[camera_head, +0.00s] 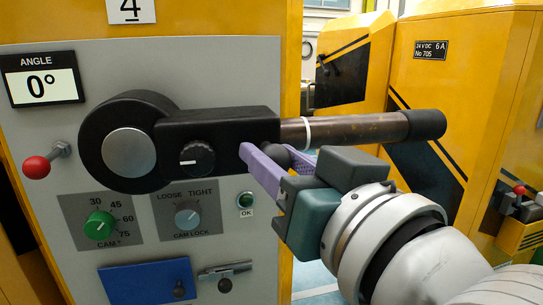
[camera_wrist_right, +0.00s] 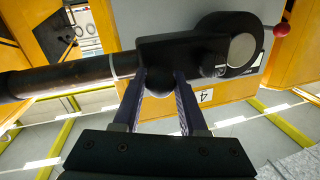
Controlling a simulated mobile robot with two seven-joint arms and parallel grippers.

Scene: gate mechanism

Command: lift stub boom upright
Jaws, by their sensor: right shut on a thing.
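The stub boom (camera_head: 357,130) is a brown tube with a black end cap and a white ring. It lies level, running right from a black arm block (camera_head: 230,126) on a round black pivot hub (camera_head: 115,115) with a grey centre disc. The boom also shows in the wrist view (camera_wrist_right: 75,75). My right gripper (camera_head: 282,160) reaches in from the lower right, its purple fingers just below the block. In the wrist view the fingers (camera_wrist_right: 158,85) are shut on a black ball knob (camera_wrist_right: 158,80) under the block. My left gripper is in neither view.
The angle display (camera_head: 41,86) reads 0°. Below the arm are a green cam dial (camera_head: 99,225), a cam lock dial (camera_head: 187,218) near the LOOSE and TIGHT marks, and an OK button (camera_head: 245,200). A red ball lever (camera_head: 37,167) sticks out at left. Yellow cabinets (camera_head: 465,70) stand behind.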

